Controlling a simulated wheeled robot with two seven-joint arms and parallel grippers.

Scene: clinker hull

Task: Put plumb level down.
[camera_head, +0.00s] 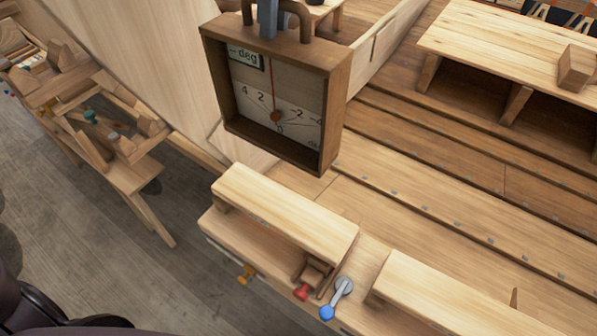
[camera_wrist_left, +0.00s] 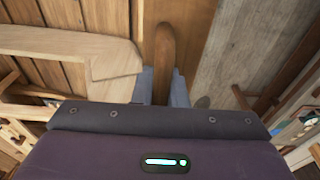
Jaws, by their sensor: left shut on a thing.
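The plumb level (camera_head: 277,95) is a square wooden box frame with a white dial, numbers, the mark "deg" and a red needle. It hangs in the upper middle of the head view, apart from the planks below it in the picture. My left gripper (camera_head: 267,20) is shut on its wooden handle at the top. In the left wrist view the handle (camera_wrist_left: 165,45) stands between my left gripper's fingers (camera_wrist_left: 162,88). The dial is hidden there. My right gripper is not in view.
Below the level are a raised plank (camera_head: 285,212) and another plank (camera_head: 450,300), with a blue-knobbed lever (camera_head: 335,298) and a red clamp (camera_head: 302,291) between them. A bench (camera_head: 510,45) with a wooden block (camera_head: 577,68) is at upper right. A wooden trestle (camera_head: 125,170) stands left.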

